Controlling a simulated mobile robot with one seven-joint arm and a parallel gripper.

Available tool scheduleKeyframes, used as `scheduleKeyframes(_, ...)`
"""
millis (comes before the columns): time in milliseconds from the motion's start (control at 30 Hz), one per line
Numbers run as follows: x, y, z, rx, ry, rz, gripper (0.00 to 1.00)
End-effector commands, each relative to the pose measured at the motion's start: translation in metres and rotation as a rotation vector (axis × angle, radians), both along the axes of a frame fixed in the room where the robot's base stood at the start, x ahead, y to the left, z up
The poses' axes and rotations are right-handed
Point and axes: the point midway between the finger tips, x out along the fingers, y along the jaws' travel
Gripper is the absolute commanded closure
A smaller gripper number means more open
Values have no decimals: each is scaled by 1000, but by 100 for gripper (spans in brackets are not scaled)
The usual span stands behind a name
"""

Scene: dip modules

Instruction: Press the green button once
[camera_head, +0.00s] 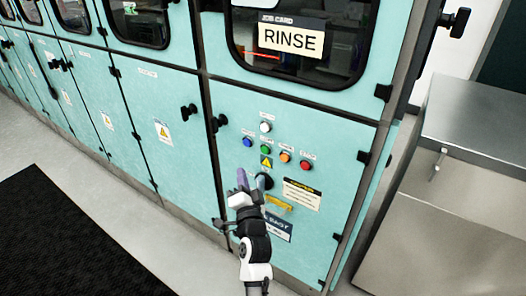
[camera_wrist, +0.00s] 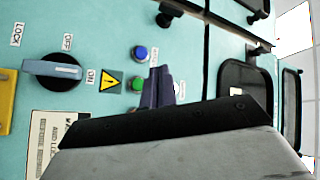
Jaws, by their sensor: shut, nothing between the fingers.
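The green button (camera_head: 266,150) is on the teal cabinet's control panel, in the middle of a group of coloured buttons. It also shows in the wrist view (camera_wrist: 137,84), close beside my fingers, partly hidden at its right edge. My gripper (camera_head: 242,180) is shut and empty, with purple fingers pointing up towards the panel. In the head view the fingertips appear below and left of the green button. In the wrist view the fingers (camera_wrist: 154,82) stand just right of it. I cannot tell whether they touch the panel.
Near the green button are a blue button (camera_head: 247,142), a white one (camera_head: 265,127), an orange one (camera_head: 285,157) and a red one (camera_head: 305,165). A rotary knob (camera_wrist: 53,72) marked LOCK, OFF and ON is close to my gripper. A metal cabinet (camera_head: 450,200) stands right.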

Motion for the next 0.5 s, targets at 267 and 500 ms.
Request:
scheduleKeyframes(267,12,-8,-2,-1,-3,-2,100)
scheduleKeyframes(500,40,-29,-3,0,-4,-1,100)
